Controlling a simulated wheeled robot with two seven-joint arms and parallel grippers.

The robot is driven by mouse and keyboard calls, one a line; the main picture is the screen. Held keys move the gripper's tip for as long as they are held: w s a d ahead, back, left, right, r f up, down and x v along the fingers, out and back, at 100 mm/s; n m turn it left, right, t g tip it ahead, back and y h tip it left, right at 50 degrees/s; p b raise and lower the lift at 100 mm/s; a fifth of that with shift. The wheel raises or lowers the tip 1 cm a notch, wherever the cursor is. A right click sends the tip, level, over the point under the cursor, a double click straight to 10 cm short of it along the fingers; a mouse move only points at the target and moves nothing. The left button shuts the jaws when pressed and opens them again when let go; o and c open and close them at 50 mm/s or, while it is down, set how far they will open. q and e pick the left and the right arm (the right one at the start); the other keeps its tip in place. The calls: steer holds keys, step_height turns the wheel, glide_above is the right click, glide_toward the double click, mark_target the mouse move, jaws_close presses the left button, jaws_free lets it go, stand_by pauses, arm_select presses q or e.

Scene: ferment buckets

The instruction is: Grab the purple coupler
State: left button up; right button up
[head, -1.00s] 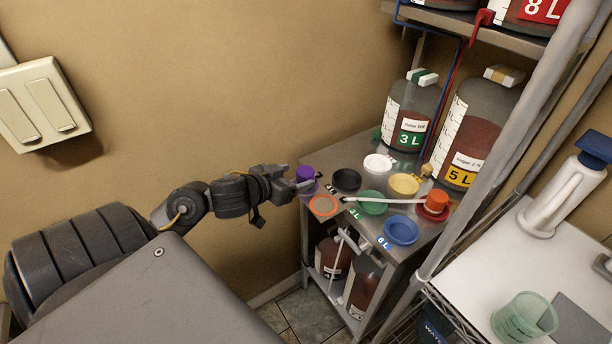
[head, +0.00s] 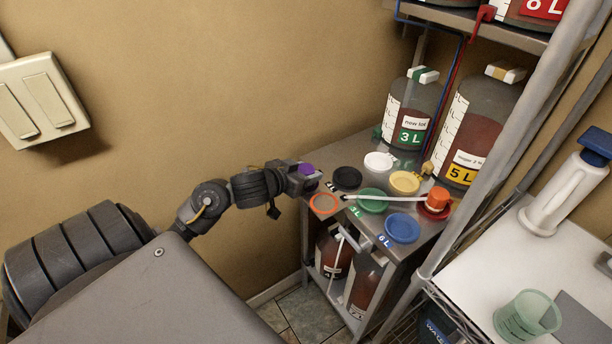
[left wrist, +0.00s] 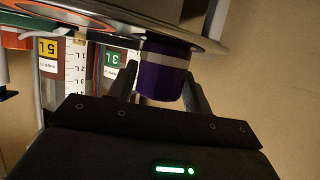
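The purple coupler (head: 307,169) stands at the left edge of the metal bench top (head: 345,152). In the left wrist view the purple coupler (left wrist: 164,82), with a pale grey band, sits between my two dark fingers and appears upside down, against the bench surface. My left gripper (head: 306,178) is at the coupler in the head view, its fingers largely hidden. In the left wrist view my left gripper (left wrist: 162,85) has one finger on each side of the coupler, very close to it. Whether both fingers press on it is unclear. My right gripper is not in view.
Beside the coupler are a black lid (head: 347,178), an orange ring (head: 323,204), a green lid (head: 373,200) and a blue lid (head: 402,228). A white rod (head: 388,199) crosses the bench. Large bottles (head: 408,110) stand behind. A metal post (head: 500,150) rises at the right.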

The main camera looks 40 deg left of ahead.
mark_target(306, 170)
arm_select(q)
steer(key=c, duration=0.7)
steer(key=shift+o, duration=0.2)
steer(key=shift+r, duration=0.1)
steer(key=shift+r+p, duration=0.3)
steer(key=shift+r, duration=0.3)
step_height(306, 170, up, 3)
steer(key=shift+s+d+f+p, duration=0.1)
steer(key=shift+s+d+p, duration=0.05)
steer(key=shift+p, duration=0.55)
steer(key=s+d+r+p, duration=0.8)
steer(key=s+r+p, duration=0.1)
steer(key=p, duration=0.4)
steer(key=shift+s+p, duration=0.4)
steer(key=shift+s, duration=0.5)
steer(key=shift+d, duration=0.1)
